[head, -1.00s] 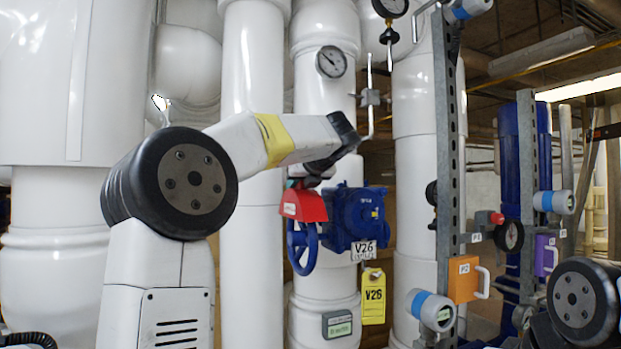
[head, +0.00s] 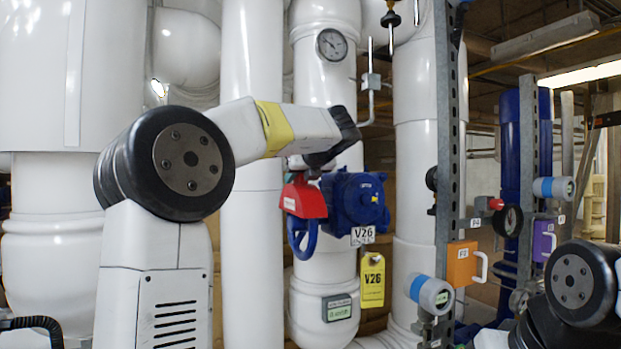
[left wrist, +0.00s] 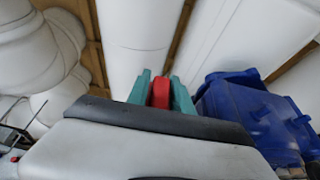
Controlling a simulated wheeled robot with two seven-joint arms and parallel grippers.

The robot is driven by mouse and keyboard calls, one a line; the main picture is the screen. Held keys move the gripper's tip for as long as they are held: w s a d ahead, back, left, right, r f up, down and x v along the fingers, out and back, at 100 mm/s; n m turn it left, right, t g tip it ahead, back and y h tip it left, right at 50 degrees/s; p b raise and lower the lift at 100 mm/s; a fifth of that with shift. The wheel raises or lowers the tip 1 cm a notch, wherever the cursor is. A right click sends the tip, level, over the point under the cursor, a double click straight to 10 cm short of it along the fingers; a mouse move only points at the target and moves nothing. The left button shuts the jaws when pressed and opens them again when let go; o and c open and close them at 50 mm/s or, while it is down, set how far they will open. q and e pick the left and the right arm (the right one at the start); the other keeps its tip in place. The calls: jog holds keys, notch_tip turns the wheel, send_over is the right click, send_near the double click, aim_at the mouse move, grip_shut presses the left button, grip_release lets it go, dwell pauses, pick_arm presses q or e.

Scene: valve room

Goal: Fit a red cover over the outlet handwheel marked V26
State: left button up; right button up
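The red cover (head: 305,198) shows in the middle of the head view, at the upper part of the blue handwheel (head: 302,242). The wheel's lower rim shows below the cover; its upper part is hidden. I cannot tell whether the cover touches the wheel. A white tag marked V26 (head: 363,236) hangs beside the blue valve body (head: 355,200). My left gripper (head: 300,178) is above the cover. In the left wrist view, its teal fingers are on both sides of the red cover (left wrist: 160,93), closed on it. My right gripper is not in view.
A yellow V26 tag (head: 373,280) hangs below the valve. A gauge (head: 332,44) sits higher on the white pipe. To the right are a grey steel post (head: 447,150), an orange box (head: 462,264) and a purple box (head: 543,241). White pipes stand close behind the wheel.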

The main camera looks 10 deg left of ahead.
pick_arm(q)
jog(key=shift+o, duration=1.3)
jog(key=v, duration=0.7)
jog(key=shift+s+d+r, duration=0.15)
jog(key=shift+s+d, duration=0.1)
jog(key=shift+r+t, duration=0.3)
jog(key=shift+r, duration=0.05)
jog(key=s+d+r+m+t+h, duration=0.15)
jog(key=r+m+t, duration=0.25)
jog(key=m, duration=0.4)
jog(key=s+d+r+m+t+h, duration=0.1)
jog(key=d+r+m+t+h, duration=0.25)
jog(key=m, duration=0.45)
jog(key=s+d+f+m+h, duration=0.4)
jog(key=f+m+h, duration=0.2)
jog(key=m, duration=0.5)
jog(key=s+a+f+m+g, duration=0.2)
jog(key=s+f+m+g, duration=0.2)
jog(key=s+f, duration=0.3)
jog(key=s+a+f+m+g, duration=0.2)
jog(key=s+f+m+g, duration=0.2)
jog(key=f, duration=1.1)
jog(key=s+a+f+m+g+y, duration=0.1)
jog(key=s+a+f+m+g, duration=0.2)
jog(key=s+f+m+g, duration=0.2)
jog(key=s+f+m, duration=0.3)
jog(key=s+f, duration=0.4)
